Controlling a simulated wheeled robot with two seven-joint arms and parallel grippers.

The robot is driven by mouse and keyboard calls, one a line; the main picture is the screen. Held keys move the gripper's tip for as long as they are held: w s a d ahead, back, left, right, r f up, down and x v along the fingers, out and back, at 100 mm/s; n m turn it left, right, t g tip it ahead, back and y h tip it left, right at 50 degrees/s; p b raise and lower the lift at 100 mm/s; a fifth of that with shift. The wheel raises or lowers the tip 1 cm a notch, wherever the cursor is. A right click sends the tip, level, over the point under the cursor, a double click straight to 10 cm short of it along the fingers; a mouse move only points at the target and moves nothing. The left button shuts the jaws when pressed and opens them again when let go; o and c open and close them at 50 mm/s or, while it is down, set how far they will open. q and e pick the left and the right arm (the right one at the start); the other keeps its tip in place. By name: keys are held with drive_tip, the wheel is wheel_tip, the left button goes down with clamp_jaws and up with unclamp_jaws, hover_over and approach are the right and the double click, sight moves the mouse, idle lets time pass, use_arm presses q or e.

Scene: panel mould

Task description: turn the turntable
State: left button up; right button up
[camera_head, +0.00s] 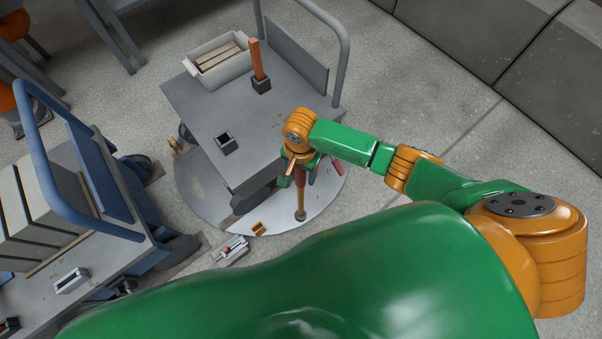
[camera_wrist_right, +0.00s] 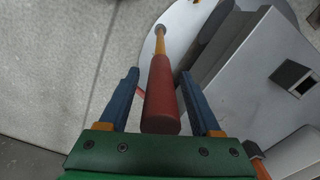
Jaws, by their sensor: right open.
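The turntable (camera_head: 195,196) is a pale grey disc on the floor, partly covered by a grey cart standing on it. An upright handle (camera_head: 300,203) with a red grip and an orange post rises from the disc's near edge. In the right wrist view the red grip (camera_wrist_right: 162,95) lies between the two blue fingers of my right gripper (camera_wrist_right: 159,75), with gaps on both sides. My right gripper (camera_head: 299,178) is open around the grip in the head view, partly hidden by its own wrist. My left gripper is not in view.
The grey cart (camera_head: 205,105) carries a white crate (camera_head: 220,65) and an orange bar in a dark block (camera_head: 260,78). A second cart with a blue rail (camera_head: 48,180) stands at left. A small lever box (camera_head: 232,250) sits by the disc. Floor at right is clear.

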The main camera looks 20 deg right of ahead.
clamp_jaws()
idle(1.4)
